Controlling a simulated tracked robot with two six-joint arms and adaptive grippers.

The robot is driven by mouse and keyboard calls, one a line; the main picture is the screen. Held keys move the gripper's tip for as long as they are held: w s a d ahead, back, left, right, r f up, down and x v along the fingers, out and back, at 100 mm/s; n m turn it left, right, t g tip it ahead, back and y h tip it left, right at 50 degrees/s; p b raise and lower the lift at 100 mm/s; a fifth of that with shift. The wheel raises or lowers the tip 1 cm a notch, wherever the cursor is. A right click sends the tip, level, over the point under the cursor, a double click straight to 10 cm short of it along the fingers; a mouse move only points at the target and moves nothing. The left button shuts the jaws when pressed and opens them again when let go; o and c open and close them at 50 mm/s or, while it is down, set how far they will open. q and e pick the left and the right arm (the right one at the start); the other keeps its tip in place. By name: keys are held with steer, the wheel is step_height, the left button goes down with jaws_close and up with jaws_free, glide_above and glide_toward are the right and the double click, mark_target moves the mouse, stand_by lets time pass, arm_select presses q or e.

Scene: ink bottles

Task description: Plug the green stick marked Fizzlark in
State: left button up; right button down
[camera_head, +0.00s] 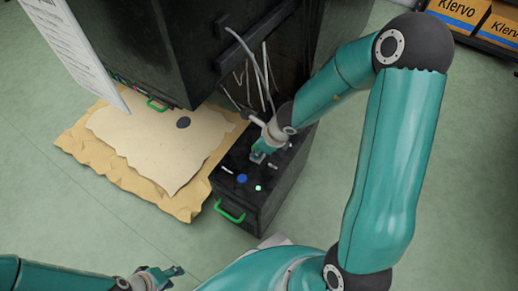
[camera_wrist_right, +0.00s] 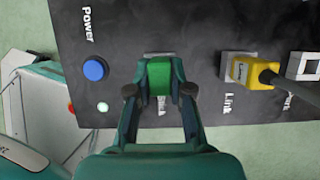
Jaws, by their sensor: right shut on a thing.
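My right gripper (camera_wrist_right: 160,88) is shut on a green stick (camera_wrist_right: 159,75), which sits between its fingertips over the black box (camera_wrist_right: 195,45). The stick's marking cannot be read. The stick is over a pale port (camera_wrist_right: 158,56) that is mostly hidden by it and the fingers; I cannot tell whether it has entered the port. In the head view my right gripper (camera_head: 260,153) is at the top of the black box (camera_head: 285,193). My left gripper (camera_head: 170,277) is at the lower left, away from the box, and its fingers look apart and empty.
Beside the port are a blue power button (camera_wrist_right: 95,69), a lit indicator (camera_wrist_right: 102,107) and a yellow plug (camera_wrist_right: 250,71) with a dark cable. A large dark cabinet (camera_head: 150,50) stands behind. Crumpled brown paper (camera_head: 85,150) lies left of the box. Open floor lies further left.

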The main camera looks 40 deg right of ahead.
steer(key=c, duration=1)
jaws_free()
steer(key=shift+o, duration=0.3)
steer(key=o, duration=0.4)
steer(key=shift+o, duration=0.2)
steer(key=shift+r, duration=0.1)
steer(key=shift+r+p, duration=3.95)
steer(key=shift+p, duration=0.2)
